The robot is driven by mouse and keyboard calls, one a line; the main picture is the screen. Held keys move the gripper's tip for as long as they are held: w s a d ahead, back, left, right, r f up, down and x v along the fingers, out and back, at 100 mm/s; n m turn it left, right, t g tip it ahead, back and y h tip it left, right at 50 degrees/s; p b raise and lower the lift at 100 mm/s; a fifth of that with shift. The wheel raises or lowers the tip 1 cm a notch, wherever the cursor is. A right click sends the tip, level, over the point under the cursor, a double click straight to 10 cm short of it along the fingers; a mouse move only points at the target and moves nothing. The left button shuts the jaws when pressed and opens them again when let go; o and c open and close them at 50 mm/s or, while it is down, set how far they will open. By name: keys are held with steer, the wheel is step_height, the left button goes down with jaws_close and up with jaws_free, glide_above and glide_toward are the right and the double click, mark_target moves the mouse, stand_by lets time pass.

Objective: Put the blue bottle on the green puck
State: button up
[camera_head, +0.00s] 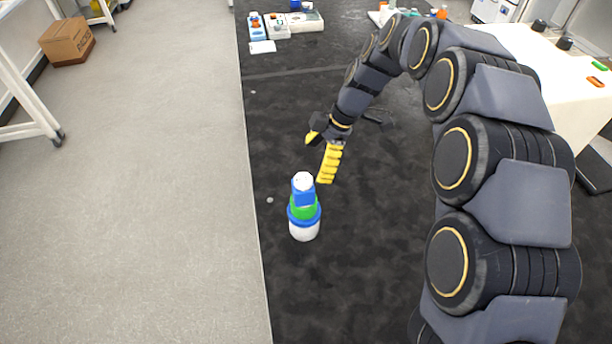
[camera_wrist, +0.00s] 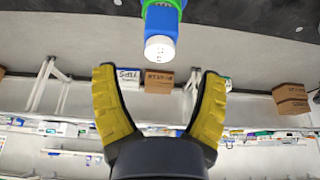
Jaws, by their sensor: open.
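The blue bottle (camera_head: 304,199) with a white cap (camera_head: 303,180) stands upright on the green puck (camera_head: 304,213), touching it. The puck is part of a stack, with a blue ring (camera_head: 303,222) under it and a white base (camera_head: 304,233) at the bottom. My gripper (camera_head: 317,160) is open and empty, just above and to the right of the bottle. In the wrist view, the bottle (camera_wrist: 161,22) with its cap hangs at the top edge, beyond my open fingers (camera_wrist: 158,74) and apart from them. The green puck (camera_wrist: 148,4) is partly cut off there.
The stack stands on the dark bench (camera_head: 350,290) near its left edge. The bench front is clear. Racks with small bottles (camera_head: 290,22) stand far back. A white table (camera_head: 560,75) is at the right. A cardboard box (camera_head: 67,41) sits on the floor at the left.

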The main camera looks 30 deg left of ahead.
steer(key=v, duration=0.3)
